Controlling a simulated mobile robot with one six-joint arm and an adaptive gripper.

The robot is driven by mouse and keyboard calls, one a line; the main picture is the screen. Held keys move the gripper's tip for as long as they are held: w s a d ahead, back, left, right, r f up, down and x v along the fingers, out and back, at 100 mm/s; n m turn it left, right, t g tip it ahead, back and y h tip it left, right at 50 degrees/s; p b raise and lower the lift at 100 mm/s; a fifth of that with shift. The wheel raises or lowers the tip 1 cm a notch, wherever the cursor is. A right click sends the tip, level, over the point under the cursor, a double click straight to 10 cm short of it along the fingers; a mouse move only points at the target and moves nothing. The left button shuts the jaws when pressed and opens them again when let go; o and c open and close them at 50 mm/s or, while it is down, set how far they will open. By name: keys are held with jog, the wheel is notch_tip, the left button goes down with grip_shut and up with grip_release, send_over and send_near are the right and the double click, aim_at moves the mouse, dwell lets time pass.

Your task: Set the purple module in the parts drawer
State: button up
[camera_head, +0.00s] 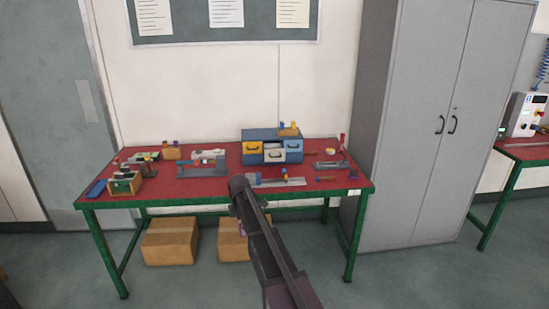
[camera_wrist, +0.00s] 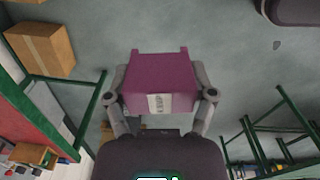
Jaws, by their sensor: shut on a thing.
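The purple module (camera_wrist: 158,68), with a white label on its side, is held between the two fingers of my gripper (camera_wrist: 160,90) in the wrist view. The gripper is shut on it, one finger at each side, in the air above the floor. In the head view only a small purple bit (camera_head: 242,229) shows beside my arm, in front of the table and below its top; the gripper is mostly hidden there. A blue drawer cabinet (camera_head: 259,134) stands at the back of the table, with yellow, white and blue-grey drawer fronts. The white drawer (camera_head: 272,155) appears to jut out.
The red-topped green table (camera_head: 222,190) carries several tools and fixtures. A small yellow item (camera_head: 289,130) sits on the cabinet. Cardboard boxes (camera_head: 170,242) stand under the table. A grey locker (camera_head: 425,120) stands at right. The floor in front is clear.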

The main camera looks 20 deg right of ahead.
jog(key=shift+s+a, duration=0.25)
jog(key=shift+s, duration=0.2)
dwell(0.3)
